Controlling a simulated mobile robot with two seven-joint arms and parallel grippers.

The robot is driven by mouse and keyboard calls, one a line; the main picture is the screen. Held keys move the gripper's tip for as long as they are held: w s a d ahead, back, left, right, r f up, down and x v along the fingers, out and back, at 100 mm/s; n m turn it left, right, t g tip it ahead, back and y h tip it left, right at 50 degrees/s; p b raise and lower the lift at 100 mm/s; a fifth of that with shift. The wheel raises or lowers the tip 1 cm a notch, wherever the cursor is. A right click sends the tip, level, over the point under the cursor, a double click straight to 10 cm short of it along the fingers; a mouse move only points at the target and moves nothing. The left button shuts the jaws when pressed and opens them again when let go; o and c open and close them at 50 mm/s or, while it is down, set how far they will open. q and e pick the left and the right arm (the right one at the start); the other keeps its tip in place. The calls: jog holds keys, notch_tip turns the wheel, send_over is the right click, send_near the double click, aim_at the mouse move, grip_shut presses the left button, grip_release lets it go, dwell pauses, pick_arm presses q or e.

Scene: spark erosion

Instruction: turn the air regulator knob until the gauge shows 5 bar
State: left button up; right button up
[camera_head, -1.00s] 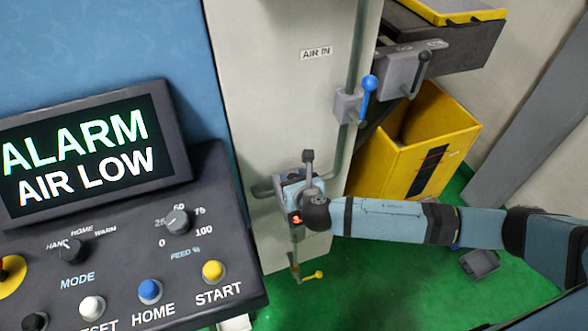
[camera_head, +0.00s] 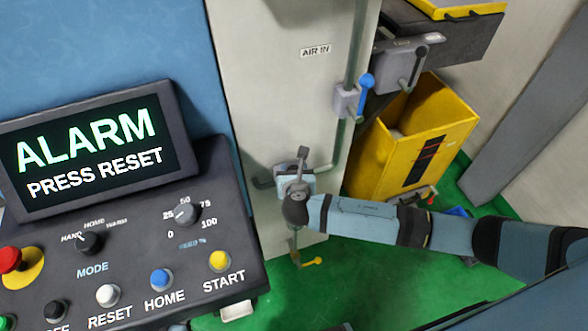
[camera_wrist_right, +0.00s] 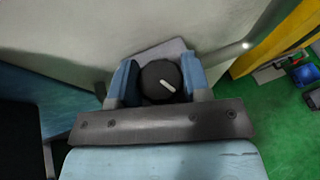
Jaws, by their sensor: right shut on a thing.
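The air regulator knob (camera_wrist_right: 160,81) is a round black knob with a pale pointer mark. In the right wrist view it sits between the two blue fingers of my right gripper (camera_wrist_right: 160,84), which is shut on it. In the head view my right gripper (camera_head: 297,195) is at the regulator on the grey panel, and my wrist hides most of the regulator. The gauge face is not readable in either view. The screen (camera_head: 92,150) reads ALARM PRESS RESET. My left gripper is not in view.
A control panel (camera_head: 130,245) with buttons and dials fills the lower left. A blue-handled valve (camera_head: 364,92) is above the regulator, and a yellow lever (camera_head: 312,261) is below it. A yellow bin (camera_head: 385,165) stands to the right on the green floor.

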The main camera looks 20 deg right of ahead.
jog(key=o, duration=0.9)
jog(key=shift+o, duration=0.2)
jog(key=shift+s+a+r, duration=0.1)
jog(key=shift+s+r, duration=0.05)
jog(key=shift+s, duration=0.25)
jog(key=v, duration=1.3)
